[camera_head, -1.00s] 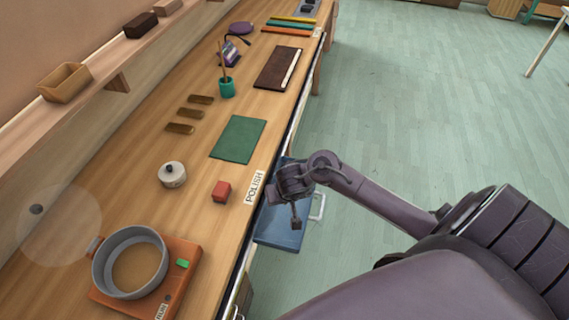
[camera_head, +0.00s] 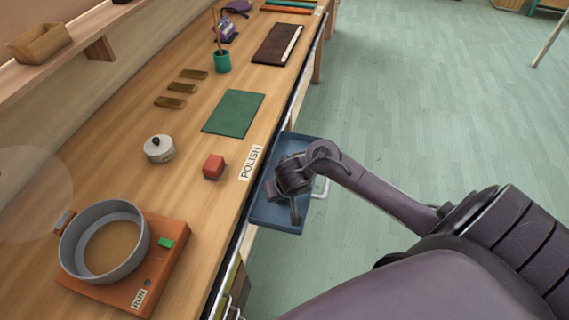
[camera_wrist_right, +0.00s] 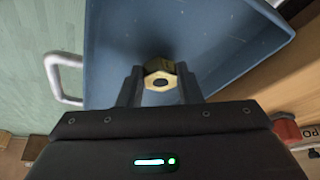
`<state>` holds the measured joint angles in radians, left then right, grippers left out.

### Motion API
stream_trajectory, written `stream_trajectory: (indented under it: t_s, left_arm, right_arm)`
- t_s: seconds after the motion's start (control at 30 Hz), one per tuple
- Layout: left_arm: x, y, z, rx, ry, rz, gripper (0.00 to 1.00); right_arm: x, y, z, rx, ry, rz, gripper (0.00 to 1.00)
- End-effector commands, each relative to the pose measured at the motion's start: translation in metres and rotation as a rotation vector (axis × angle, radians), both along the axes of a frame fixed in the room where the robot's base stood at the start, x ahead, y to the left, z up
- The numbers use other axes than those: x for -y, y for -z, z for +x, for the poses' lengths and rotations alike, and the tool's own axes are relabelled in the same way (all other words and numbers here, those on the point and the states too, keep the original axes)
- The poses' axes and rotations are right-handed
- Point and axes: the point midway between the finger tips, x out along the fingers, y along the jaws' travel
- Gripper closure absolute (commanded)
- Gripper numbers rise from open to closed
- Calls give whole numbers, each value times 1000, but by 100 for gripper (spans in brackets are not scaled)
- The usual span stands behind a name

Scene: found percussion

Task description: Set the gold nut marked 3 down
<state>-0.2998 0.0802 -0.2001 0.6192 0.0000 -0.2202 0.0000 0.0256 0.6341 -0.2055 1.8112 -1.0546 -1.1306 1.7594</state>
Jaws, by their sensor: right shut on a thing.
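The gold nut (camera_wrist_right: 160,80) is between the fingers of my right gripper (camera_wrist_right: 160,88), in the right wrist view. It is a six-sided ring with a dark hole; I cannot read a mark on it. The gripper is shut on it, over a blue drawer (camera_wrist_right: 112,40) that is pulled out from the bench. The wrist view does not show clearly how high the nut is above the drawer floor. In the head view my right gripper (camera_head: 294,214) points down over the same drawer (camera_head: 266,212), and the nut cannot be made out. My left gripper is not in view.
On the bench, a red block (camera_head: 213,167) and a POLISH label (camera_head: 251,163) sit beside the drawer. The drawer's white handle (camera_wrist_right: 62,78) sticks out over the floor.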

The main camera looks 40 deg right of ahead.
Motion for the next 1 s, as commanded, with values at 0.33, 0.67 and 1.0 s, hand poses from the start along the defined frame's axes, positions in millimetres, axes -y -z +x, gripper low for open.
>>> stream_trajectory:
  t_s: [0.33,0.67,1.0]
  left_arm:
    - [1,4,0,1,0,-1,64]
    - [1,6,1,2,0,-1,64]
    - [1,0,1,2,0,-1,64]
  right_arm:
    - [0,3,0,1,0,0,94]
    - [0,8,0,0,-1,0,46]
    - [-1,-2,0,1,1,1,46]
